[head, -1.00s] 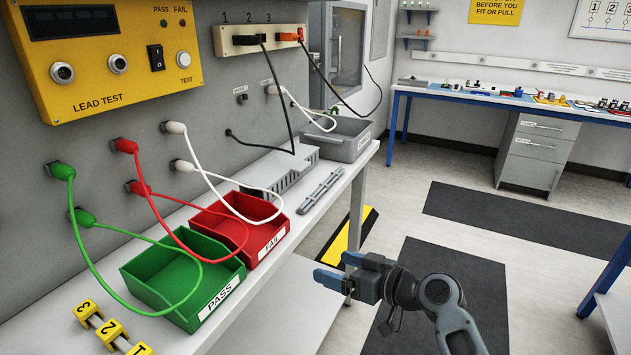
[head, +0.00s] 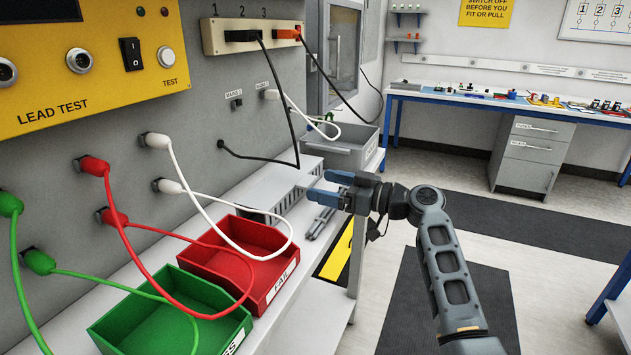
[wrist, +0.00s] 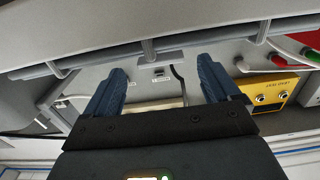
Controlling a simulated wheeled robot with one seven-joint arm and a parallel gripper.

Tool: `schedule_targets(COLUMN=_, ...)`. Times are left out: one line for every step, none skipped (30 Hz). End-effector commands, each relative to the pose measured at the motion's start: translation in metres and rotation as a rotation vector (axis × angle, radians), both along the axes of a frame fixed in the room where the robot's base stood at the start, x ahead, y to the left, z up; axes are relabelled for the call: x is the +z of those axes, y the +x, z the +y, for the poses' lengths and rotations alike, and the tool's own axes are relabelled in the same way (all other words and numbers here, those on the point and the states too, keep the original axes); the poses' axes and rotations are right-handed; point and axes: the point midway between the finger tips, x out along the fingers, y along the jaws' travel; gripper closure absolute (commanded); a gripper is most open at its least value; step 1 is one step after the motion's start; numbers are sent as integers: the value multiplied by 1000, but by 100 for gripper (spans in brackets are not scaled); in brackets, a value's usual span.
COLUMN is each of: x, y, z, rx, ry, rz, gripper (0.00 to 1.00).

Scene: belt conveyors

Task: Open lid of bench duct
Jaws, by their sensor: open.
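The bench duct (head: 289,201) is a pale, slotted channel on the white bench, near the wall panel. Its flat pale top (head: 262,186) looks like the lid and lies level; I cannot tell how it is seated. My gripper (head: 331,187) has blue fingers, open and empty, pointing left. In the head view it appears just right of the duct and overlaps its right end; contact cannot be told. The wrist view shows both fingers (wrist: 160,78) apart with nothing between them. The duct cannot be made out surely there.
A grey bin (head: 345,150) stands behind the duct. A red FAIL tray (head: 283,281) and green PASS tray (head: 240,337) sit in front, with looped leads above. A grey slotted strip (head: 320,224) lies beside the duct. A black cable (head: 255,158) hangs against the panel.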

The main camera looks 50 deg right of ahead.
Motion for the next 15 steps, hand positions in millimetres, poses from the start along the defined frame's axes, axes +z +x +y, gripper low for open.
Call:
schedule_targets(x=1, y=7, z=3, rx=2, ry=1, rz=1, gripper=11)
schedule_targets(x=1, y=11, z=4, rx=2, ry=0, rz=0, gripper=11)
schedule_targets(x=2, y=15, z=5, rx=1, ry=-1, rz=0, gripper=11)
schedule_targets(x=1, y=18, z=6, rx=1, ry=-1, rz=0, gripper=11)
schedule_targets(x=1, y=20, z=7, rx=1, ry=0, rz=0, gripper=11)
schedule_targets(x=1, y=23, z=8, rx=1, ry=0, rz=0, gripper=11)
schedule_targets(x=0, y=24, z=9, rx=0, ry=0, rz=0, gripper=11)
schedule_targets(x=0, y=26, z=9, rx=0, ry=0, rz=0, gripper=11)
schedule_targets(x=0, y=27, z=10, rx=-1, ry=0, rz=0, gripper=11)
schedule_targets(x=0, y=27, z=10, rx=-1, ry=0, rz=0, gripper=11)
schedule_targets(x=0, y=28, z=10, rx=-1, ry=0, rz=0, gripper=11)
schedule_targets(x=0, y=28, z=10, rx=-1, ry=0, rz=0, gripper=11)
schedule_targets(x=0, y=28, z=10, rx=-1, ry=0, rz=0, gripper=11)
schedule_targets(x=0, y=28, z=10, rx=-1, ry=0, rz=0, gripper=11)
schedule_targets(x=0, y=28, z=10, rx=-1, ry=0, rz=0, gripper=11)
